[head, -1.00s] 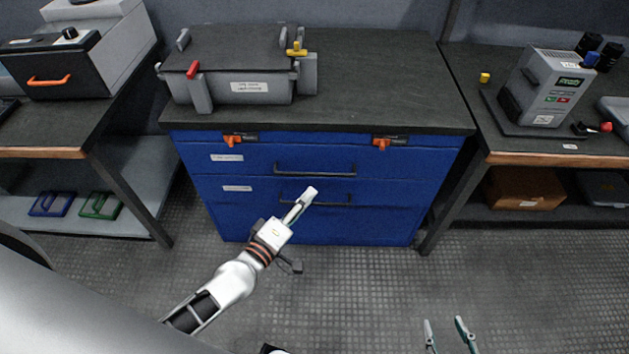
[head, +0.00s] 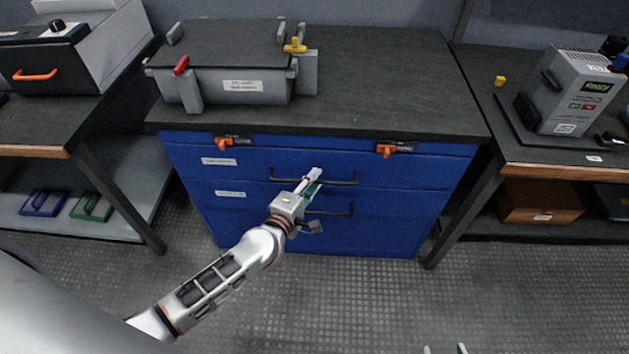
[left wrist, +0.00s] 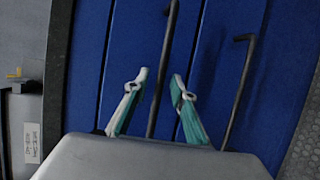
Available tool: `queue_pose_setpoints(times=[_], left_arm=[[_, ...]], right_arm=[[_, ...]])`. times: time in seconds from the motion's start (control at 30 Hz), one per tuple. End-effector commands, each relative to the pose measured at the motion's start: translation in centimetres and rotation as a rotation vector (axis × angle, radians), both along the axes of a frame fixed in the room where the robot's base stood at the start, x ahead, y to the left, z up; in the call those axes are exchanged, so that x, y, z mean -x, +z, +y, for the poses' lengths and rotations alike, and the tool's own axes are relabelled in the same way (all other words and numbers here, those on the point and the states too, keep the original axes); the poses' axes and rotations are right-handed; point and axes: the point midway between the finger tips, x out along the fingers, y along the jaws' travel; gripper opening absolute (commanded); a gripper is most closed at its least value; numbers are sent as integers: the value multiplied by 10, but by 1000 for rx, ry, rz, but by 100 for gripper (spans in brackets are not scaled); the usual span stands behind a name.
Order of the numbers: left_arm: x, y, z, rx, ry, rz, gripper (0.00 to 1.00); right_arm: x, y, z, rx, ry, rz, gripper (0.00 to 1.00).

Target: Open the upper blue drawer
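The upper blue drawer (head: 300,157) is flush in the cabinet. Its dark bar handle (head: 340,182) runs across the front, and it also shows in the left wrist view (left wrist: 166,55). My left gripper (head: 312,178) is at the middle of this handle. In the left wrist view it is open (left wrist: 160,76), with one finger on each side of the bar. I cannot tell whether the fingers touch it. The lower drawer handle (head: 335,212) is below, also in the left wrist view (left wrist: 238,85). My right gripper (head: 445,349) shows only its parted fingertips at the bottom edge.
Two orange latches, left (head: 228,142) and right (head: 390,149), sit above the upper drawer. A grey box (head: 240,85) with red and yellow levers stands on the cabinet top (head: 390,90). Side benches flank the cabinet. The floor (head: 380,300) in front is clear.

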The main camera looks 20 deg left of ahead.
Motion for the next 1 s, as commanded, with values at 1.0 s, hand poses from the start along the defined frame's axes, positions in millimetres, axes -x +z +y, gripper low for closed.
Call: queue_pose_setpoints(times=[1.0], left_arm=[[22,2,-8,-1,-1,-1,0]], right_arm=[[-1,6,-2,5,3,-8,40]])
